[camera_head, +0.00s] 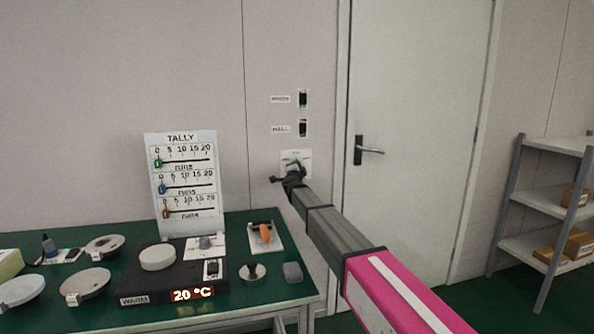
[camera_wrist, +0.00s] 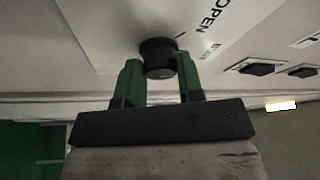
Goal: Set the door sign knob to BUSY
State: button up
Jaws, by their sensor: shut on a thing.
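The door sign knob (camera_wrist: 158,56) is a round black knob on a pale plate (camera_wrist: 105,28) in the wrist view. The word OPEN shows on the plate to the right of the knob, with a smaller word beside it too blurred to read. A short dark mark stands just by the knob's upper right. My gripper (camera_wrist: 160,82) has its two green fingers shut on the knob, one on each side. In the head view the sign plate (camera_head: 303,155) is on the wall left of the door, and my gripper (camera_head: 292,176) covers most of the knob.
Two dark wall switches (camera_head: 303,98) with labels sit above the sign plate. The white door (camera_head: 420,120) with a lever handle (camera_head: 368,150) is to the right. A green bench (camera_head: 235,222) with a tally board (camera_head: 181,150) and a hotplate (camera_head: 185,280) stands at lower left.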

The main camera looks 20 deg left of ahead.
jog(key=shift+m, duration=0.5)
jog(key=o, duration=0.9)
jog(key=shift+s, duration=0.15)
jog(key=v, duration=1)
jog(key=shift+s+r, duration=0.1)
jog(key=shift+s, duration=0.25)
